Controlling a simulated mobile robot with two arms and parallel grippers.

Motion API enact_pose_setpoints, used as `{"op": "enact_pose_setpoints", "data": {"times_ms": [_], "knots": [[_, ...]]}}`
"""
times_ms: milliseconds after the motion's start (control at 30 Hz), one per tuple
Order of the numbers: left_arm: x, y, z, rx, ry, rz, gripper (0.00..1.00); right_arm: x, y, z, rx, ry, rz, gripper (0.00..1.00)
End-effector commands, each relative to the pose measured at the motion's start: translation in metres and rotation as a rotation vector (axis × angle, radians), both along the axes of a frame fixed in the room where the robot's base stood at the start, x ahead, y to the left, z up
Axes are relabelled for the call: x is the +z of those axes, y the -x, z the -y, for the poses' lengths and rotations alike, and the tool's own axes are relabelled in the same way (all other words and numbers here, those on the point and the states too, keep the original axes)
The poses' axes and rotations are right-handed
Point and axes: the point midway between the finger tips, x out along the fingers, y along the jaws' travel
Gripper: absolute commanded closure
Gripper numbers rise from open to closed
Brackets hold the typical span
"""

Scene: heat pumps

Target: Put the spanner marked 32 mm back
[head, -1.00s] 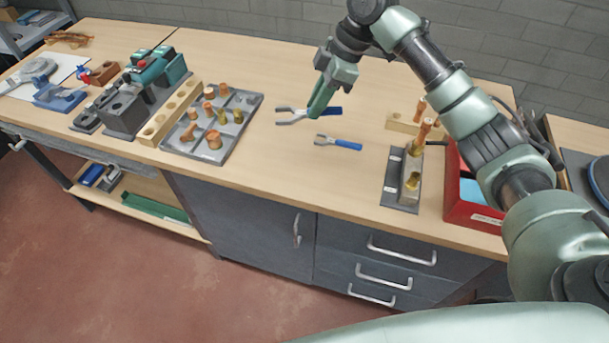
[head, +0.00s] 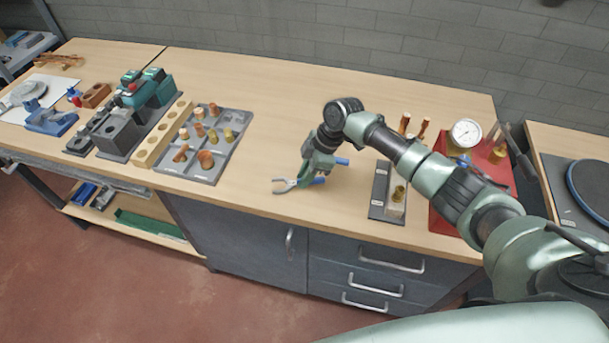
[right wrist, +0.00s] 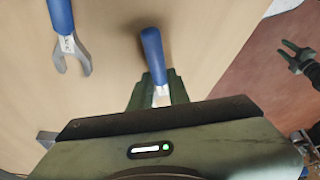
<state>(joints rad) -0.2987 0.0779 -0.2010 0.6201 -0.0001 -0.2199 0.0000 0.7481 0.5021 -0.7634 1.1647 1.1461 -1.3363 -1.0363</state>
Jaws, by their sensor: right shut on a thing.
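My right gripper (head: 312,178) is shut on a spanner with grey open jaws (head: 284,185) and a blue handle (head: 318,181), near the bench's front edge. The right wrist view shows its blue handle (right wrist: 152,52) beyond my right gripper (right wrist: 158,92); its jaws are hidden there. A second blue-handled spanner (head: 341,161) lies behind my gripper, mostly hidden in the head view. In the right wrist view this second spanner (right wrist: 70,45) lies to the left. No size mark is readable. My left gripper (right wrist: 294,56) shows open and empty over the floor in the right wrist view.
A grey tray (head: 238,128) with copper and brass fittings stands to the left.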

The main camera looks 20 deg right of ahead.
Motion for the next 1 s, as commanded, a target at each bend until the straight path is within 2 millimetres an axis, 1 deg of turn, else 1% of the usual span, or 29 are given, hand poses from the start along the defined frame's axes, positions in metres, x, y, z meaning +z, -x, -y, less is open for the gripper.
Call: {"op": "enact_pose_setpoints", "data": {"times_ms": [100,333,433,467,500,533,833,933,1000], "knots": [[0.002,0.001,-0.001,0.0,-0.001,-0.002,0.64,-0.007,0.0,0.0,0.002,0.0,0.001,1.0],[0.001,0.001,-0.002,0.0,-0.003,-0.003,0.64,-0.007,0.0,0.0,0.001,0.0,0.002,1.0],[-0.002,0.002,-0.002,0.0,-0.003,-0.003,0.64,-0.011,0.0,0.0,0.001,0.0,0.002,1.0],[-0.001,0.002,-0.002,0.0,-0.003,-0.003,0.64,-0.01,0.0,0.0,0.001,0.001,0.0,0.74],[0.0,0.002,-0.002,0.0,-0.003,-0.003,0.64,-0.009,0.0,0.0,0.001,0.001,0.0,0.63],[0.0,0.002,-0.002,0.0,-0.003,-0.003,0.64,-0.009,0.0,0.0,0.001,0.001,0.0,0.61],[0.001,0.002,-0.002,0.0,-0.003,-0.003,0.64,-0.008,0.0,0.0,0.002,0.001,0.001,0.61],[-0.001,0.002,-0.002,0.001,-0.002,-0.003,0.64,-0.003,0.0,0.002,0.001,0.001,0.003,0.61],[-0.004,0.002,-0.002,0.001,-0.002,-0.003,0.64,0.005,0.0,0.006,0.0,0.001,0.004,0.61]]}}
